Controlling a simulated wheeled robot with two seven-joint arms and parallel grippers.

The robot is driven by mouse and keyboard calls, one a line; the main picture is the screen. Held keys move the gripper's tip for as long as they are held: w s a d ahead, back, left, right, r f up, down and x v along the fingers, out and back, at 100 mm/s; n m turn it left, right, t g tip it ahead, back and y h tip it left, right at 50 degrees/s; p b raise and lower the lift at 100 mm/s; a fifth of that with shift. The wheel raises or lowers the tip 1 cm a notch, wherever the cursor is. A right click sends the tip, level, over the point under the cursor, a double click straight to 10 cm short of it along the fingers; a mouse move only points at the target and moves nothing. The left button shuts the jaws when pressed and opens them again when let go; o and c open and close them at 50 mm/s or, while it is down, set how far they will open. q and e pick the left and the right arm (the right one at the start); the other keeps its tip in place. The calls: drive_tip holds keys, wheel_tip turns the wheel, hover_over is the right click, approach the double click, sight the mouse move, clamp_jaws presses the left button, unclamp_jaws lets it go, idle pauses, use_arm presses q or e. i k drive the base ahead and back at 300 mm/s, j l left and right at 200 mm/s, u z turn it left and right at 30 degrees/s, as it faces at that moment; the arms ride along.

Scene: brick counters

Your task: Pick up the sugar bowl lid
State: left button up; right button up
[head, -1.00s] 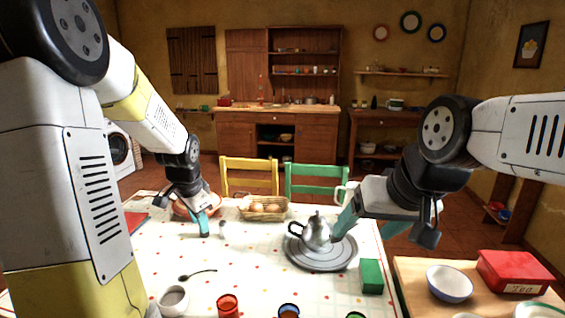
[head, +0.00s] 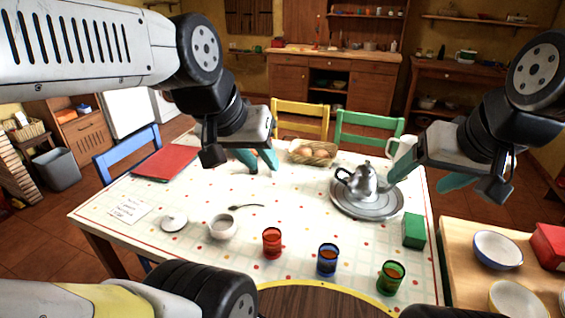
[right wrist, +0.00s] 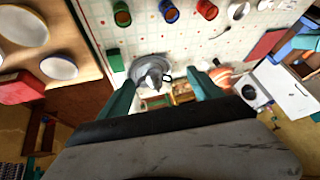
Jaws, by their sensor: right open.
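The sugar bowl lid (head: 174,222) is white with a small knob and lies on the table (head: 180,255) at the left front. The white sugar bowl (head: 222,228) stands uncovered to its right, with a dark spoon beyond it. In the right wrist view the lid (right wrist: 265,4) shows at the top edge, next to the bowl (right wrist: 238,11). My left gripper (head: 260,163) is over the table's far part, empty, its teal fingers apart, well away from the lid. My right gripper (head: 430,178) is open and empty near the teapot's right side; its fingers show in the right wrist view (right wrist: 163,94).
A metal teapot (head: 365,180) on a round tray (head: 350,210) and a green box (head: 414,230) stand at right. Red (head: 272,243), blue (head: 328,260) and green (head: 391,278) cups line the front. A bread basket (head: 313,153) is at back, a red book (head: 165,162) at left.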

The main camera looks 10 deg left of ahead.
sight(175, 221)
drive_tip(key=u, duration=1.55)
drive_tip(key=i+j, duration=0.5)
drive_tip(key=u, duration=0.05)
